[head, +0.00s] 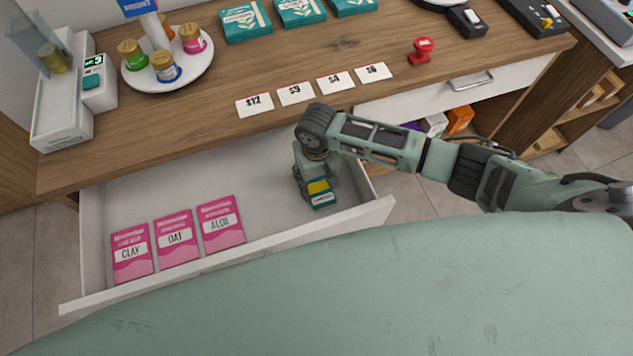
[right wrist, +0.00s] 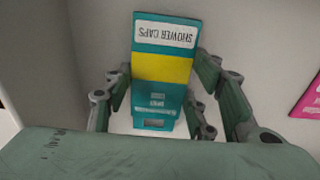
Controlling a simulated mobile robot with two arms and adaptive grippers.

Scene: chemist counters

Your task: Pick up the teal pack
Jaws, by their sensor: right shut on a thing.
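A teal pack (head: 322,201) with a yellow band is in the open drawer, toward its right end. In the right wrist view the teal pack (right wrist: 164,95) shows a white label reading SHOWER CAPS. My right gripper (head: 317,188) reaches down into the drawer and is shut on this pack, with its fingers along both sides of it. Part of the pack is hidden by the gripper in the head view. I cannot tell whether the pack touches the drawer floor. My left gripper is not in view.
The drawer (head: 270,205) also holds pink packs labelled CLAY (head: 131,252), OAT (head: 176,238) and ALOE (head: 220,225) at left. More teal boxes (head: 246,22) lie on the counter (head: 330,55) above. Price cards (head: 295,94) and a red stamp (head: 421,50) are near the counter's front edge.

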